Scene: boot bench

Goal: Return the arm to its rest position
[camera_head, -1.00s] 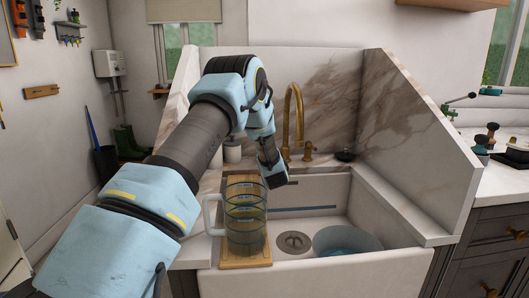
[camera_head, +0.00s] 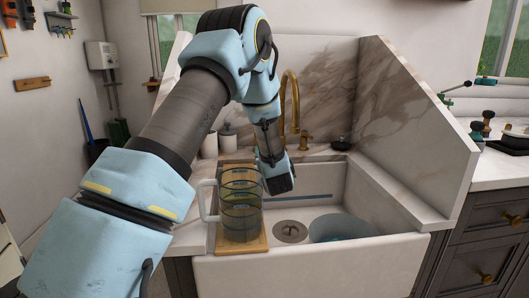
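My arm reaches in from the lower left over the sink area. My gripper (camera_head: 279,184) hangs pointing down above the back left of the sink, just right of a clear measuring jug. Its fingers are too small and dark to tell whether they are open or shut, and nothing can be seen hanging from it. The jug (camera_head: 241,212) stands upright on a wooden board (camera_head: 240,248) at the sink's left side, with its handle to the left.
The white sink (camera_head: 320,270) holds a bluish bowl (camera_head: 343,228) and a drain (camera_head: 290,231). A brass tap (camera_head: 291,105) rises behind my gripper. Marble panels (camera_head: 410,130) wall the back and right. White cups (camera_head: 227,140) stand behind the jug.

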